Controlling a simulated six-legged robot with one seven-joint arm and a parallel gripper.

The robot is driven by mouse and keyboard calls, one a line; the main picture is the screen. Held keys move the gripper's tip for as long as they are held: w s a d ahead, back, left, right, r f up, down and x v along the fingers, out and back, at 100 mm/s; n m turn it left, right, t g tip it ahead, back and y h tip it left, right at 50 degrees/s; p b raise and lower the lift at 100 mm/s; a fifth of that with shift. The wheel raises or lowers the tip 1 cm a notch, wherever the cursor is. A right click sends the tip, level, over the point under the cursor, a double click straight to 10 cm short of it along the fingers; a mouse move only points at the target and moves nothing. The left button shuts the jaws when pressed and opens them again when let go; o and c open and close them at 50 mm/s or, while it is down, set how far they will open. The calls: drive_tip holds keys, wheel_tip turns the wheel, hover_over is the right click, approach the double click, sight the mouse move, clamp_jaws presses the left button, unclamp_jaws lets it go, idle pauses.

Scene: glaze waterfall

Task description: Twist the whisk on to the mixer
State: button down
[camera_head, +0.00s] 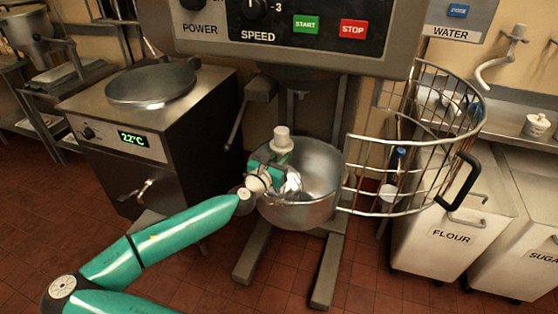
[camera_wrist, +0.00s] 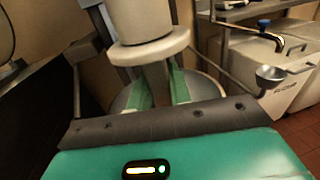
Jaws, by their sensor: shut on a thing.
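The mixer (camera_head: 290,65) stands upright in the middle of the head view, with its steel bowl (camera_head: 318,178) below the head. My gripper (camera_head: 279,158) is over the left part of the bowl. In the wrist view its green fingers (camera_wrist: 162,88) are shut on the narrow grey stem of the whisk, just below a white flanged collar (camera_wrist: 150,48). The white collar also shows above my gripper in the head view (camera_head: 282,137). Shiny whisk wires (camera_head: 293,182) seem to show inside the bowl. I cannot tell whether the collar meets the mixer's drive.
A wire bowl guard (camera_head: 415,150) swings open to the right of the bowl. A steel cooker (camera_head: 150,130) with a green display stands at the left. Flour (camera_head: 450,225) and sugar bins (camera_head: 525,240) stand at the right. The tiled floor in front is clear.

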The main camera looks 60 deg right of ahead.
drive_tip(key=w+d, duration=0.3)
drive_tip(key=d, duration=1.7)
drive_tip(key=shift+d+f, duration=0.25)
drive_tip(key=shift+f, duration=0.15)
idle(0.9)
drive_tip(key=shift+w+a, duration=0.15)
drive_tip(key=shift+a, duration=0.25)
idle(0.8)
drive_tip(key=shift+r, duration=1.55)
idle(1.3)
